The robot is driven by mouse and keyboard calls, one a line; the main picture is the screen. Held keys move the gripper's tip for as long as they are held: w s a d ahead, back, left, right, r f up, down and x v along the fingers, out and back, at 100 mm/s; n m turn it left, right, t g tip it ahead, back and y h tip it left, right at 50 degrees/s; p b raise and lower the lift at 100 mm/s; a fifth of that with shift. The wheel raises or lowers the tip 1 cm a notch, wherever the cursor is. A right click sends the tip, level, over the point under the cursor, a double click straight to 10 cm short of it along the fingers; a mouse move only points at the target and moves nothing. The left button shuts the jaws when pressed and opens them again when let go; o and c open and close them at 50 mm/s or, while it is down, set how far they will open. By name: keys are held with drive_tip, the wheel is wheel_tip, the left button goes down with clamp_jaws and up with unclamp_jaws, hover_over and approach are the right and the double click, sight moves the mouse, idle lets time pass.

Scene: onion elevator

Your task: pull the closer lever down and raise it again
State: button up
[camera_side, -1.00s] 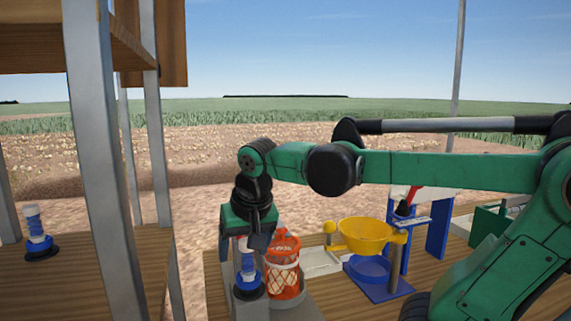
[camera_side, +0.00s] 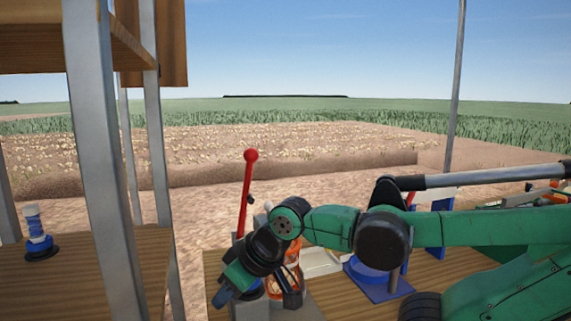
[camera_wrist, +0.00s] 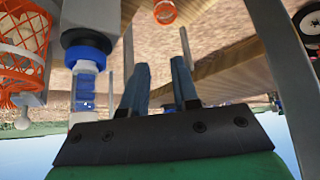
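The closer lever (camera_side: 246,190), a red rod with a red ball on top, stands nearly upright, leaning slightly right, in the side view. Its foot is at a grey post beside the orange net bag (camera_side: 293,270). My gripper (camera_side: 257,296) is tilted, low in front of the post and bag, below the lever's ball and not holding the lever. In the wrist view the two fingers of my gripper (camera_wrist: 160,66) are apart with nothing between them. I cannot make out the lever there. The bag (camera_wrist: 22,35) is at the upper left.
A blue and white peg (camera_wrist: 85,75) is close beside my fingers in the wrist view. A similar peg (camera_side: 38,235) stands on the left wooden deck (camera_side: 110,270). Grey metal uprights (camera_side: 100,130) rise there. A blue stand (camera_side: 385,285) is right of the bag.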

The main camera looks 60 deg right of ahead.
wheel_tip(320, 180, up, 23)
drive_tip(key=shift+f, duration=0.15)
clamp_jaws()
drive_tip(key=w+d+f+n+t+h, duration=0.2)
drive_tip(key=w+d+f+n+h, duration=0.1)
drive_tip(key=d+h, duration=0.3)
drive_tip(key=w+d+f+n+t+h, duration=0.2)
drive_tip(key=w+d+f+n+h, duration=0.1)
drive_tip(key=d+h, duration=0.4)
drive_tip(key=shift+w+t, duration=0.4)
drive_tip(key=shift+w, duration=0.1)
